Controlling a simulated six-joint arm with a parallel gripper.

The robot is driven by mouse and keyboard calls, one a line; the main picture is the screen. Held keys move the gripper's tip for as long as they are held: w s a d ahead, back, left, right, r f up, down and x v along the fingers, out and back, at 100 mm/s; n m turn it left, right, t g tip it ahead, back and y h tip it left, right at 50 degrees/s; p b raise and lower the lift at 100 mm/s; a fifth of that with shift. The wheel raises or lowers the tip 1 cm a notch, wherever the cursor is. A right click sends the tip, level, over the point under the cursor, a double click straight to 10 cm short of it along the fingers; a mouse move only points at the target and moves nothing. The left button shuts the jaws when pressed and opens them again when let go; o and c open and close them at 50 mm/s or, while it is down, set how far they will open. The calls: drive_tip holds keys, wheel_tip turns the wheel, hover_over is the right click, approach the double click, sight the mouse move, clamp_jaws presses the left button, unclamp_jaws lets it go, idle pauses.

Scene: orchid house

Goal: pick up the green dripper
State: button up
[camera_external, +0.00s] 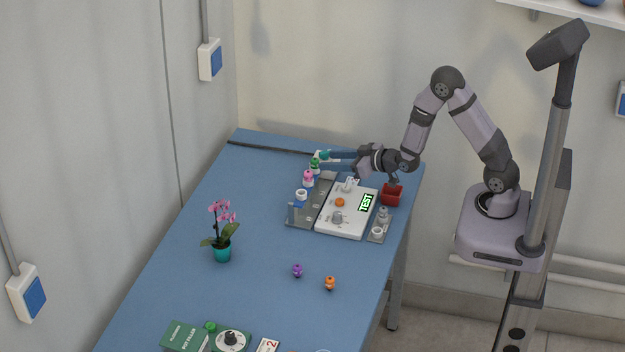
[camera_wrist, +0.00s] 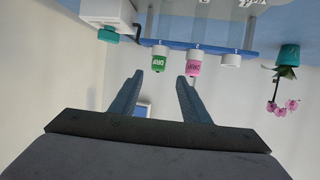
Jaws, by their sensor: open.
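The green dripper (camera_external: 315,165), with a white part and a "DRIP" label, stands at the far end of the table, in a row with a pink dripper (camera_external: 308,178) and a white one (camera_external: 301,195). In the upside-down wrist view the green dripper (camera_wrist: 159,60) lies just beyond my fingertips, in line with the gap between them. My gripper (camera_external: 328,162) is open and empty, reaching in from the right. The wrist view shows its two fingers (camera_wrist: 160,78) apart, with the pink dripper (camera_wrist: 194,65) just past the tip of the right-hand finger.
A white device with a "TEST" display (camera_external: 366,203) and a red box (camera_external: 392,194) stand near the gripper. A teal-tipped white object (camera_wrist: 108,35) is close to the green dripper. A potted orchid (camera_external: 222,240), purple dripper (camera_external: 297,270) and orange dripper (camera_external: 330,283) stand nearer the front.

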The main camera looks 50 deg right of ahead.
sight(341, 164)
drive_tip(key=shift+d+p+x, duration=0.2)
drive_tip(key=shift+p+x, duration=1.5)
drive_tip(key=shift+x, duration=1.95)
drive_tip(key=shift+s+f, duration=0.15)
drive_tip(key=shift+c, duration=0.5)
clamp_jaws()
